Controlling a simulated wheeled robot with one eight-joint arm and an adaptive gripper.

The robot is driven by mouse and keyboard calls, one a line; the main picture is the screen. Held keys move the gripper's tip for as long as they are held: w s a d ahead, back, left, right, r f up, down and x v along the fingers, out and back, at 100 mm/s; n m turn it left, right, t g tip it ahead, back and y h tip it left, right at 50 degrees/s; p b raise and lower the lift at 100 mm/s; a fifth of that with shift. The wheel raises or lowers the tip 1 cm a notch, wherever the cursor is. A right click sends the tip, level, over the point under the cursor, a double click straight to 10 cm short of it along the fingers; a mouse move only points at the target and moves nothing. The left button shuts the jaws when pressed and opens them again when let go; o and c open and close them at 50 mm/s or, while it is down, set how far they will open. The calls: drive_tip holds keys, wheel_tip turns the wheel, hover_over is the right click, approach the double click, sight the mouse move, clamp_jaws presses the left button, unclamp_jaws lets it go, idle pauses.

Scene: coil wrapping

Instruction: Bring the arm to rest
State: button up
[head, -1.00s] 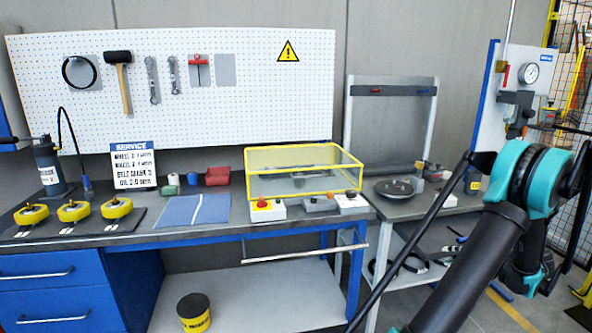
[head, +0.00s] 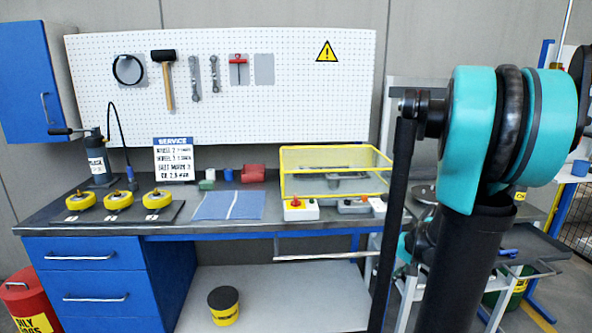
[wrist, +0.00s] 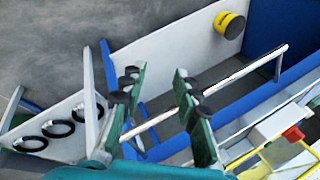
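My gripper (wrist: 157,88) shows in the wrist view with its two green, dark-padded fingers apart and nothing between them. Beyond the fingers are the bench's front rail (wrist: 245,75) and the lower shelf (wrist: 165,45). I cannot tell how far the fingers are from the rail. In the head view my arm stands nearly upright at the right, with a large teal joint at the top. My gripper cannot be made out there.
The workbench (head: 50,217) carries yellow wheels (head: 118,200), a blue cloth (head: 228,205) and a yellow-framed box (head: 335,150). A yellow canister (head: 223,305) stands on the lower shelf. A red drum (head: 28,305) is at lower left. My arm hides part of the side table.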

drive_tip(key=s+a+f+n+h, duration=0.3)
drive_tip(key=s+a+n, duration=0.2)
drive_tip(key=s+a, duration=0.3)
drive_tip(key=s, duration=0.4)
drive_tip(key=shift+s+n+h, duration=0.15)
drive_tip(key=shift+n+h, duration=0.15)
